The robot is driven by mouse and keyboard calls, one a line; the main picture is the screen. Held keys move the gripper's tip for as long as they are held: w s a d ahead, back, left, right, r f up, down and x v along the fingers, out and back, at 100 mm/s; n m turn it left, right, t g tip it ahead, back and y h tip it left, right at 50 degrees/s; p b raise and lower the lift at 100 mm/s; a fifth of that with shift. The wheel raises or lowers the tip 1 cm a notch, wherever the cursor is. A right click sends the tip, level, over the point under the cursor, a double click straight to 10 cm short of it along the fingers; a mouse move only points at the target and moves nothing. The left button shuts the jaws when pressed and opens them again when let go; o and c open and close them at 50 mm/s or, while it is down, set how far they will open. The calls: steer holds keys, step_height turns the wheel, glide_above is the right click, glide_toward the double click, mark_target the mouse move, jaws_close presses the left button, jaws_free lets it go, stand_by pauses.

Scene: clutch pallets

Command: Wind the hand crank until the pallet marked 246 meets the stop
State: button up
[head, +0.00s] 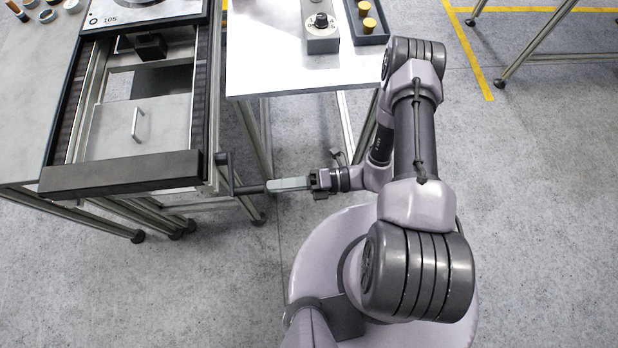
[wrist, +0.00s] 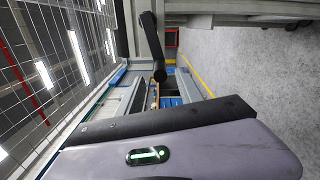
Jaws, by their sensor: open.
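The hand crank (head: 224,172) is dark and sits at the front right corner of the rail frame. Its handle (head: 250,189) points right, toward my gripper (head: 272,185). My gripper is open, with its grey fingers at the handle's right end; I cannot tell if they touch it. In the wrist view a black bar (wrist: 150,42), seemingly part of the crank, hangs from the top. A pallet (head: 148,12) on the rails at the top left reads 105. No marking 246 is readable. A thick black bar (head: 122,176) crosses the frame's front end; I cannot tell if it is the stop.
A grey plate with a pull handle (head: 135,124) lies inside the frame. A metal table (head: 290,75) stands to the right, bearing a grey box with a knob (head: 321,36) and a dark tray (head: 378,37) with yellow-topped pieces. The floor (head: 540,200) at right is clear.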

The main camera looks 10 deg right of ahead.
steer(key=d, duration=0.8)
steer(key=shift+s+p, duration=0.3)
steer(key=shift+s, duration=0.05)
steer(key=shift+d, duration=0.1)
step_height(320, 180, up, 17)
steer(key=w+d+n+g+h+b, duration=0.25)
steer(key=n+g+h, duration=0.25)
steer(key=n+h, duration=0.75)
steer(key=s+r+n+t+h, duration=0.1)
steer(key=r+n+t, duration=0.3)
steer(key=r+n, duration=0.4)
steer(key=s+r+n+t+h, duration=0.2)
steer(key=s+r+n+t, duration=0.2)
steer(key=r+n, duration=0.4)
steer(key=shift+s+d+r+n+t+b, duration=0.2)
steer(key=shift+d+n+t+b, duration=0.35)
steer(key=shift+n, duration=0.4)
steer(key=shift+a+h, duration=0.1)
steer(key=shift+h, duration=0.15)
